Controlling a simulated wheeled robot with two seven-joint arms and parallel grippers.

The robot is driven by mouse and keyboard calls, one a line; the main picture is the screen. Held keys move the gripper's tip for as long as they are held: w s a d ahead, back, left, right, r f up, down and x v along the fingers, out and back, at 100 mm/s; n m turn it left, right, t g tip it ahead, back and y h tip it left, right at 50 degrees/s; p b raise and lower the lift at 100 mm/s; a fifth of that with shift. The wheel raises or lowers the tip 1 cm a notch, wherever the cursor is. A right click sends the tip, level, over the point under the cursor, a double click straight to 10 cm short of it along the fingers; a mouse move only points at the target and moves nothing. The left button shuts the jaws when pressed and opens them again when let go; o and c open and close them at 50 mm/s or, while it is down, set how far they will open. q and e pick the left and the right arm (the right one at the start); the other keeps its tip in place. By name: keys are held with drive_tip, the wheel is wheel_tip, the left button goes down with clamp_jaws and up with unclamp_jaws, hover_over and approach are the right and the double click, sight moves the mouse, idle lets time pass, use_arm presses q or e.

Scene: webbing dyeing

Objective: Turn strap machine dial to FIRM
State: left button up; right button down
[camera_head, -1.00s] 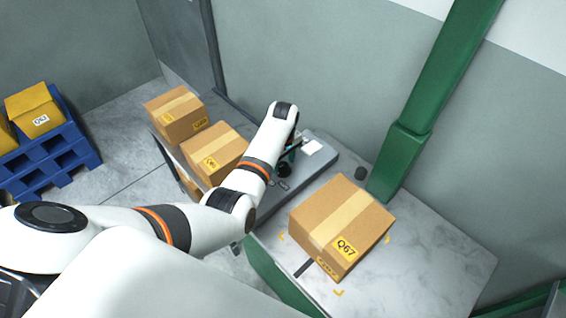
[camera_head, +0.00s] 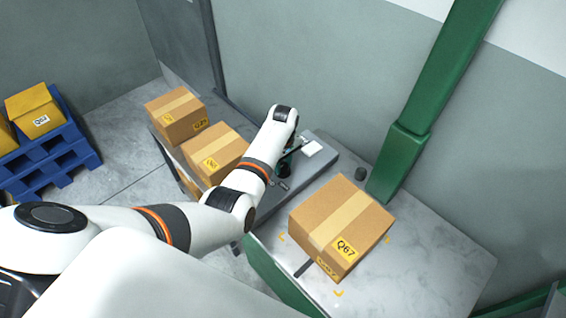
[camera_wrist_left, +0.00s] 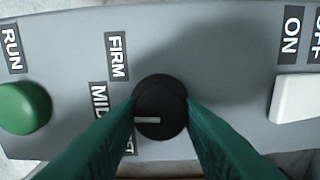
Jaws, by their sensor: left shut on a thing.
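The strap machine's dial (camera_wrist_left: 158,92) is a round black knob on a grey panel (camera_wrist_left: 215,45) in the left wrist view. My left gripper (camera_wrist_left: 161,110) is shut on it, with one dark green finger on each side. The dial's white mark points left in that view, toward the lower end of the MID label (camera_wrist_left: 99,98). The FIRM label (camera_wrist_left: 117,55) is above MID. A third label below is mostly hidden by a finger. In the head view my left gripper (camera_head: 284,164) is at the grey machine (camera_head: 322,139), and my arm hides the dial. My right gripper is not in view.
A green RUN button (camera_wrist_left: 24,108) is left of the dial, and a white switch (camera_wrist_left: 297,98) by ON and OFF labels is right. A carton marked Q67 (camera_head: 341,222) sits on the marble-topped table (camera_head: 440,255). Two cartons (camera_head: 215,152) stand left of my arm.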

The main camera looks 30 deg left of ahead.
sight(283, 166)
use_arm(q)
drive_tip(key=m+p, duration=0.2)
drive_tip(key=m, duration=0.1)
drive_tip(key=shift+r, duration=0.15)
drive_tip(key=m+p, duration=0.1)
drive_tip(key=m, duration=0.2)
drive_tip(key=shift+m, duration=0.3)
drive_tip(key=shift+m+p, duration=0.35)
drive_tip(key=shift+m, duration=0.55)
drive_tip(key=o, duration=1)
drive_tip(key=shift+c, duration=0.2)
wheel_tip(283, 166, up, 12)
